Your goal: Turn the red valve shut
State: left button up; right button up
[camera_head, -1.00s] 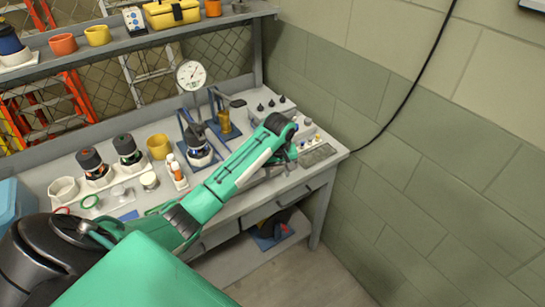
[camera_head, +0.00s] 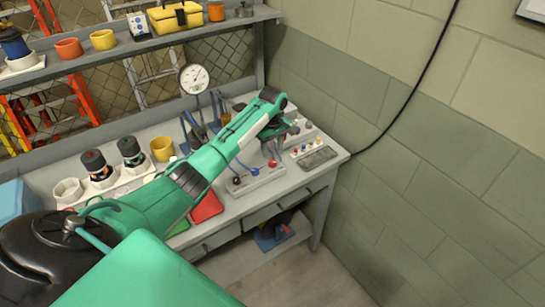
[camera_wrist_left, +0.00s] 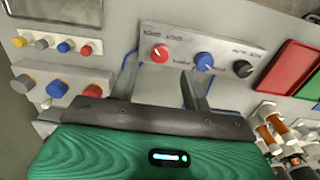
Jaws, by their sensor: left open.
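The red valve knob (camera_wrist_left: 160,53) sits at the left of a light panel in the left wrist view, with a blue knob (camera_wrist_left: 204,62) and a black knob (camera_wrist_left: 243,69) to its right. In the head view the red knob (camera_head: 272,163) is just below my left gripper (camera_head: 279,138). In the wrist view my left gripper (camera_wrist_left: 162,68) is open and empty. The red knob shows between its two fingers, beyond the tips and apart from them. The gripper's underside is hidden in the head view. My right gripper is in neither view.
A unit with several coloured buttons (camera_wrist_left: 58,46) lies beside the panel. A dial gauge (camera_head: 194,78) stands behind my forearm. A red plate (camera_head: 207,207) lies near the bench's front edge. My arm hides the bench's middle. A wall (camera_head: 420,170) rises at the right.

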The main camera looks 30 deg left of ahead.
aim_at(272, 162)
pick_arm(q)
notch_tip(272, 162, down, 6)
jog(key=shift+r+p, duration=0.1)
jog(key=shift+p, duration=0.3)
jog(key=c, duration=1)
